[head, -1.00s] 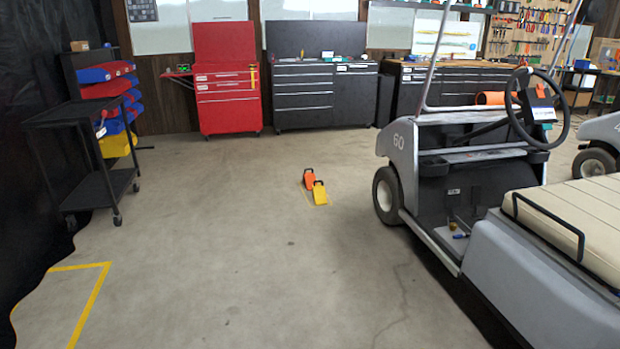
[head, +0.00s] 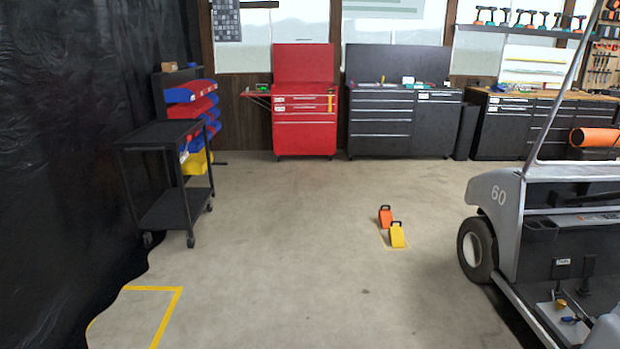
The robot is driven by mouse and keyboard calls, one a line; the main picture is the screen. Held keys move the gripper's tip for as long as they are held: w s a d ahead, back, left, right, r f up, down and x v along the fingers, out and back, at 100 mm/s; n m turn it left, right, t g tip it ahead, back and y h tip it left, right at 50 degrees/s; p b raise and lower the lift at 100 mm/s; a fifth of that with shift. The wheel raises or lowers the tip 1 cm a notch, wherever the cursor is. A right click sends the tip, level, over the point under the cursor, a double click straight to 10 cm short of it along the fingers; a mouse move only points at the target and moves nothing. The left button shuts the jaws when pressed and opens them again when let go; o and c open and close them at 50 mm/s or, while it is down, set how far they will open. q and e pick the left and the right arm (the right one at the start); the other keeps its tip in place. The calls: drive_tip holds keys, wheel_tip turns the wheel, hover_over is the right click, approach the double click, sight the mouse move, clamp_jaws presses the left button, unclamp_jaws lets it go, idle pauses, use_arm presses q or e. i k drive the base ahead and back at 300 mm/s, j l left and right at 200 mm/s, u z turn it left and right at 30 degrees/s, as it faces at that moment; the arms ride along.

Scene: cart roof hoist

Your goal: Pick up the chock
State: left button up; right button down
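Two wedge-shaped chocks with dark handles stand on the concrete floor in the head view, right of the middle. The yellow chock (head: 397,237) is nearer to me. The orange chock (head: 385,216) is just behind it and slightly to its left. A thin yellow line shows on the floor beside them. Both are to the left of the golf cart's front wheel, apart from it. Neither of my grippers shows in this view.
The grey golf cart (head: 495,196) stands at the right. A black utility cart (head: 160,134) stands at the left, by a black curtain (head: 75,150). A red tool cabinet (head: 304,138) and a black one (head: 380,134) line the back wall. The floor between is clear.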

sight(385, 217)
drive_tip(key=i+j+u, duration=0.2)
drive_tip(key=i, duration=0.35)
drive_tip(key=i+j+u, duration=0.15)
drive_tip(key=i, duration=0.35)
drive_tip(key=i+j+z, duration=0.1)
drive_tip(key=i+z, duration=0.25)
drive_tip(key=i, duration=1.55)
drive_tip(key=i+z, duration=0.2)
drive_tip(key=i, duration=0.4)
drive_tip(key=i+z, duration=0.2)
drive_tip(key=i, duration=0.45)
drive_tip(key=i+j+z, duration=0.2)
drive_tip(key=i, duration=0.4)
drive_tip(key=i+j+z, duration=0.15)
drive_tip(key=i, duration=0.45)
